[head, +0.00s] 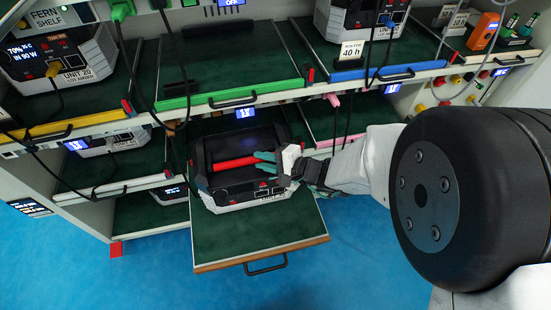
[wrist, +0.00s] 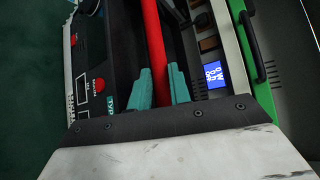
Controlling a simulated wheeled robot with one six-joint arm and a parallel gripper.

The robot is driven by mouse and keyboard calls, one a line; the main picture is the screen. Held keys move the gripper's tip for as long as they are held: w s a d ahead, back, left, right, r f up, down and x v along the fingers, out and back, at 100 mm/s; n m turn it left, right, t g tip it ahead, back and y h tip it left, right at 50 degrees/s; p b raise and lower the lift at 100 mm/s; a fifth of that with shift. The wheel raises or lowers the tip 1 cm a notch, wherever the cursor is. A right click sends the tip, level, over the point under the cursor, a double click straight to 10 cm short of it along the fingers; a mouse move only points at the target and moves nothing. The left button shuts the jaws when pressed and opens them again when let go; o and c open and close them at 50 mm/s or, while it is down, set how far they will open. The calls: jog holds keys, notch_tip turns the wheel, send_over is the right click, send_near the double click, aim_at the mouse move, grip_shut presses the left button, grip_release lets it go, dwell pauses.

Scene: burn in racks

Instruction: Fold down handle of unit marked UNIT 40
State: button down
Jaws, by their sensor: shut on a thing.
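A dark and white unit (head: 222,196) sits on a pulled-out green shelf (head: 260,240) in the head view. Its number marking is not readable in either view. Its red handle (head: 232,163) lies across its recessed top, and also shows in the wrist view (wrist: 154,35) as a red bar running up from between the teal fingers. My gripper (head: 263,161) reaches in from the right and is shut on the red handle near its right end. In the wrist view my gripper (wrist: 162,82) has one finger on each side of the bar. The fingers hide part of the handle.
A green-edged shelf (head: 230,98) is above the unit, with dark cables (head: 160,95) hanging at the left. A unit marked UNIT 20 (head: 62,65) stands at upper left. The blue floor (head: 130,270) in front is clear.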

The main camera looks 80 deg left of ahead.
jog(key=shift+s, duration=0.25)
jog(key=c, duration=1.3)
grip_release()
jog(key=shift+w, duration=0.1)
jog(key=shift+w+d, duration=0.1)
jog(key=shift+w, duration=0.05)
jog(key=v, duration=0.7)
jog(key=shift+d, duration=0.2)
jog(key=shift+r, duration=0.1)
